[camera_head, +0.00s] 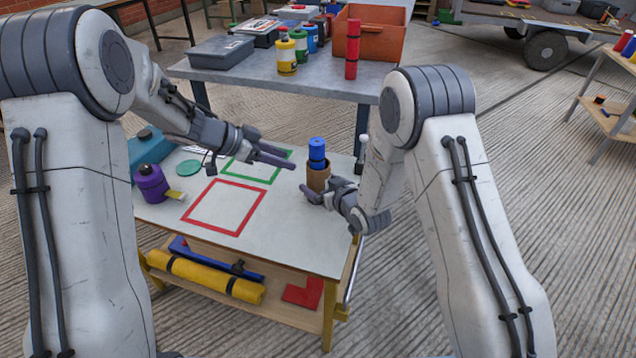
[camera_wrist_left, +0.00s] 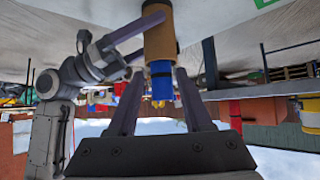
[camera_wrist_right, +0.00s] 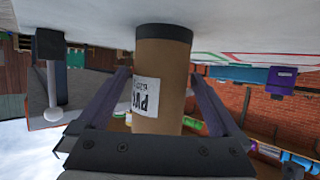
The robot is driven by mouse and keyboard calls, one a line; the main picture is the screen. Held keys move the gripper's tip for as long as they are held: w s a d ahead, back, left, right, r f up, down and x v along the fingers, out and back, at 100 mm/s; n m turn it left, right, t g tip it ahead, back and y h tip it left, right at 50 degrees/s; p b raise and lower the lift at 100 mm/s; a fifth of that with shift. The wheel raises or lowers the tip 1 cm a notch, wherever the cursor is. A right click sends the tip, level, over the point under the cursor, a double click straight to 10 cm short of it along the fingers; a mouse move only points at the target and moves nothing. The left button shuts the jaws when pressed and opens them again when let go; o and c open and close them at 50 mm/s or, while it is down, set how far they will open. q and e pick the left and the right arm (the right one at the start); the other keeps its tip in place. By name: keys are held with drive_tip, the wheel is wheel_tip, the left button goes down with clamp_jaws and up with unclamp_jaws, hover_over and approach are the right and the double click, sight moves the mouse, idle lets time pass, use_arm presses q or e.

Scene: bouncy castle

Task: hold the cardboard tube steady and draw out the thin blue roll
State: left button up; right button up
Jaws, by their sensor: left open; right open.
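The brown cardboard tube (camera_head: 318,179) stands upright near the right edge of the low table. The thin blue roll (camera_head: 317,150) sticks out of its top. My right gripper (camera_head: 322,197) is open low around the tube. The right wrist view shows the tube (camera_wrist_right: 158,90), with a dark end band and white label, between the open fingers, with gaps on both sides. My left gripper (camera_head: 286,158) is open and empty, just left of the roll. In the left wrist view, upside down, the blue roll (camera_wrist_left: 161,82) lies in line between the open fingertips.
The low table's white top (camera_head: 270,230) has red (camera_head: 213,233) and green (camera_head: 240,178) outlined squares, mostly clear. A purple canister (camera_head: 151,184) stands at its left. A higher table (camera_head: 330,86) behind holds a red cylinder (camera_head: 352,50), canisters and an orange bin (camera_head: 370,40).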

drive_tip(key=shift+w+a+f, duration=0.25)
drive_tip(key=shift+w+a, duration=0.1)
drive_tip(key=shift+w, duration=0.25)
